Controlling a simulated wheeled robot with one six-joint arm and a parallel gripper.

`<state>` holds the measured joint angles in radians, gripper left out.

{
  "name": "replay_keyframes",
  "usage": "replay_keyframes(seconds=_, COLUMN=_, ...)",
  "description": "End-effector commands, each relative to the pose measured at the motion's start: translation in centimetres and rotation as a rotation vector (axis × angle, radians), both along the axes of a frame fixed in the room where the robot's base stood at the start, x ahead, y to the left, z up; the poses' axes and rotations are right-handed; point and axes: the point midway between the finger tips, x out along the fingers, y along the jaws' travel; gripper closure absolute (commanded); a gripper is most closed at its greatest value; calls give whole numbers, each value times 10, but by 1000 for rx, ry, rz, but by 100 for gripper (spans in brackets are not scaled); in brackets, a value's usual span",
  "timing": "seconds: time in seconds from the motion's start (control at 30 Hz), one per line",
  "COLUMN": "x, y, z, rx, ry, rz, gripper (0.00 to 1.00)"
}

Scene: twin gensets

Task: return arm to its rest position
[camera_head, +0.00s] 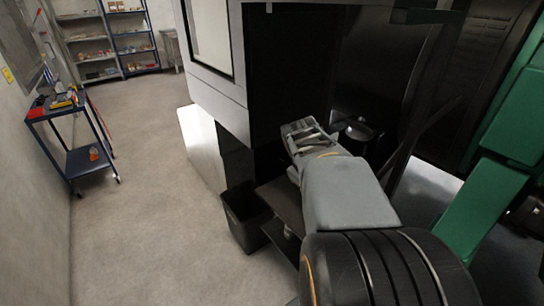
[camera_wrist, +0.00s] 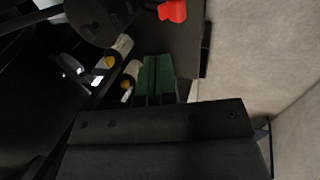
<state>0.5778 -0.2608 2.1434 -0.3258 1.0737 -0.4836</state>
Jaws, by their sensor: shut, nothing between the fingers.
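In the wrist view, my gripper (camera_wrist: 157,78) shows as two green fingers side by side, shut with nothing held, above a dark bar with screw holes. In the head view, my grey arm reaches from the bottom right toward the dark opening of the machine cabinet (camera_head: 215,95). Its far end is low in front of the cabinet, near a dark ledge. The fingertips cannot be made out clearly there.
A dark bin (camera_head: 245,216) stands on the floor left of my arm. Green framework (camera_head: 480,205) is to the right. A blue trolley (camera_head: 85,160) stands by the left wall, with shelves (camera_head: 105,45) at the back. The floor between is clear. A red part (camera_wrist: 172,10) is near the wrist camera.

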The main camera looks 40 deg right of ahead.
Motion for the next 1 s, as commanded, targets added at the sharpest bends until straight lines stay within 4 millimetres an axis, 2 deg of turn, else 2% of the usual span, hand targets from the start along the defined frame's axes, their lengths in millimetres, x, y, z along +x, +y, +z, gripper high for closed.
replay_keyframes(seconds=0.27, x=1, y=0, z=0, rx=0, ry=-20, rz=-34, gripper=100)
replay_keyframes(seconds=0.37, x=2, y=9, z=-13, rx=45, ry=-77, rz=-142, gripper=100)
replay_keyframes(seconds=0.47, x=7, y=50, z=-26, rx=126, ry=-173, rz=-226, gripper=100)
replay_keyframes(seconds=0.5, x=10, y=70, z=-30, rx=158, ry=-204, rz=-234, gripper=100)
replay_keyframes(seconds=0.7, x=9, y=160, z=-39, rx=301, ry=-289, rz=-177, gripper=100)
replay_keyframes(seconds=0.83, x=2, y=198, z=-38, rx=347, ry=-297, rz=-74, gripper=100)
replay_keyframes(seconds=1.0, x=0, y=217, z=-31, rx=359, ry=-307, rz=15, gripper=100)
